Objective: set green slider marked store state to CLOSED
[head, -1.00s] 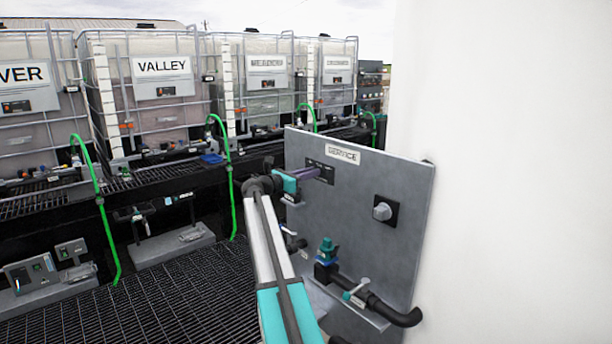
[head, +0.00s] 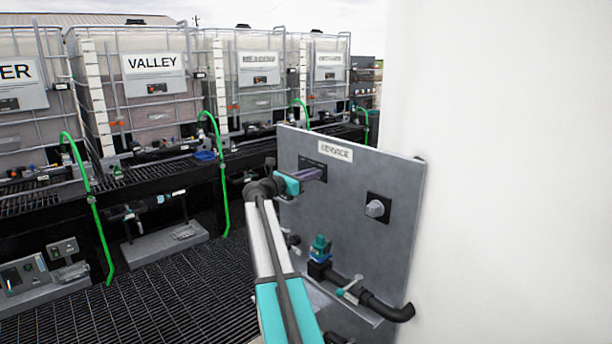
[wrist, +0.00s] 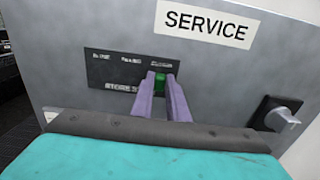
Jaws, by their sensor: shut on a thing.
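The green slider (wrist: 160,82) sits between the two purple fingertips of my gripper (wrist: 160,76) in the wrist view. It is at the right part of a black label plate (wrist: 105,68) on the grey SERVICE panel (wrist: 60,85). The plate has three small position words along its top, too blurred to read surely, and "STORE S..." below, partly hidden by a finger. The slider is under the rightmost word. My gripper is shut on the slider. In the head view my gripper (head: 312,173) reaches the plate from the left, and the slider is hidden.
A grey rotary knob (head: 375,208) sits right of the plate. A teal-capped valve (head: 320,247) and black pipe (head: 380,305) are low on the panel. Caged totes stand at the back left. A white surface (head: 510,170) fills the right side.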

